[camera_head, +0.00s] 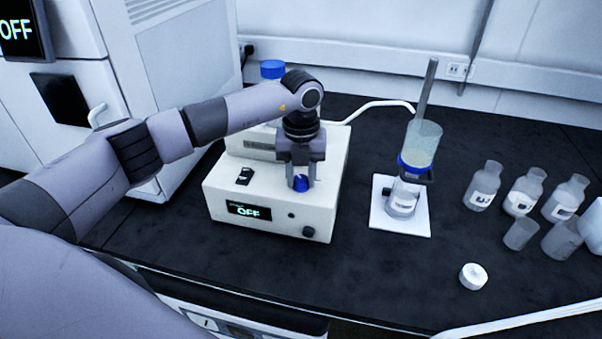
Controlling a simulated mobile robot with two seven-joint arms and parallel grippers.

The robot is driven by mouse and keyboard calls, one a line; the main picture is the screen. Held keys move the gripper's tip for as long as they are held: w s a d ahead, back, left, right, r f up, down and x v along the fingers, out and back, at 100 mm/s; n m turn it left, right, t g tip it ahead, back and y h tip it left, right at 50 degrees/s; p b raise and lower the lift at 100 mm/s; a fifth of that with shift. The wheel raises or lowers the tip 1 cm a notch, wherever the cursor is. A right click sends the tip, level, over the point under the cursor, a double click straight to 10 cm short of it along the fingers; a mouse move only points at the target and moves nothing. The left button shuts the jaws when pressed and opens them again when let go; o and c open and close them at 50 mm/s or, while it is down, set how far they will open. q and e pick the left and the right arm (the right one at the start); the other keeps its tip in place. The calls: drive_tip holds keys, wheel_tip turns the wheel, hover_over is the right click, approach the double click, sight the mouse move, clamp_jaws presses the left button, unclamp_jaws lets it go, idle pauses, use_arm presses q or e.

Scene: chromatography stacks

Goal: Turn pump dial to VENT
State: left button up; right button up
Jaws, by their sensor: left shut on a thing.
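The pump (265,228) is a cream box on the black bench, with a small front display reading OFF (249,211). A blue dial (301,183) sits on its top face toward the right. My left gripper (301,180) points straight down over the pump and is shut on the blue dial, one finger on each side. The gripper hides part of the dial, and I cannot read any markings around it. A black switch (244,176) is on the pump top to the left, and a dark knob (309,232) is low on the front. My right gripper is not in view.
A filter funnel assembly (421,145) stands on a white plate right of the pump, joined by a white hose (375,104). Several bottles (483,186) and beakers stand at the right. A white cap (473,276) lies in front. A large instrument (180,60) stands at left.

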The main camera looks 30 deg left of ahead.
sight(301, 179)
use_arm(q)
drive_tip(key=shift+w+r, duration=0.1)
drive_tip(key=o, duration=1)
drive_tip(key=shift+o, duration=0.2)
wheel_tip(301, 179, up, 7)
drive_tip(key=shift+r+b, duration=0.1)
drive_tip(key=shift+b, duration=0.4)
